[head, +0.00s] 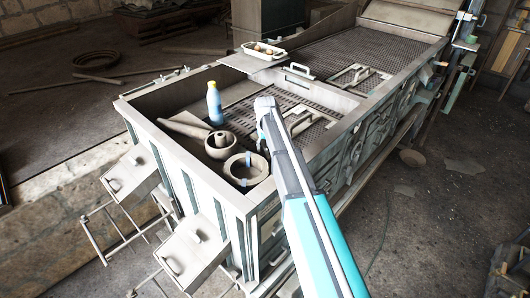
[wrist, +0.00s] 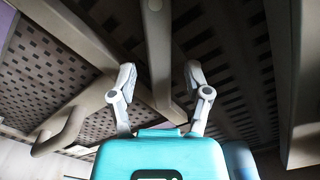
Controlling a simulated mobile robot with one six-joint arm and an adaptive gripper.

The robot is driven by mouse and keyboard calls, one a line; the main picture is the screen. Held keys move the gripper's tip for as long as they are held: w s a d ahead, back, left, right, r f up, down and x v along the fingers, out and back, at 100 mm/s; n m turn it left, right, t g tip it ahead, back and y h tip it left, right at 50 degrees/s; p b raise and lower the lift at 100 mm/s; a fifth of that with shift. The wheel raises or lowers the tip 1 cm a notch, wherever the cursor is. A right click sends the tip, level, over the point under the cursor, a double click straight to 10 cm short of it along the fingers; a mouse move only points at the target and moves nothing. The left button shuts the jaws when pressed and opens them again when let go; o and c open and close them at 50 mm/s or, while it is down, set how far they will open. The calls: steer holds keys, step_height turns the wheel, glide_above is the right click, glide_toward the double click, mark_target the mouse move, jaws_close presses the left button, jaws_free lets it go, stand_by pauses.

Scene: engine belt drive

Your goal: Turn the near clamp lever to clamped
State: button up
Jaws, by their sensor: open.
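In the wrist view my gripper (wrist: 160,75) is open, with one finger on each side of a pale grey bar (wrist: 157,45), which looks like a clamp lever. A clear gap shows between the bar and each finger. The bar lies over a dark perforated plate (wrist: 225,60). In the head view a pale lever-like frame (head: 304,121) sits on the near grate, just right of my arm's end. A similar frame (head: 360,74) lies farther back. My gripper cannot be made out clearly in the head view. Which lever position counts as clamped cannot be told.
The trough's raised rim (head: 340,132) runs along the right. A curved handle (wrist: 62,130) shows at left in the wrist view.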

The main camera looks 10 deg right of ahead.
steer(key=shift+f, duration=0.4)
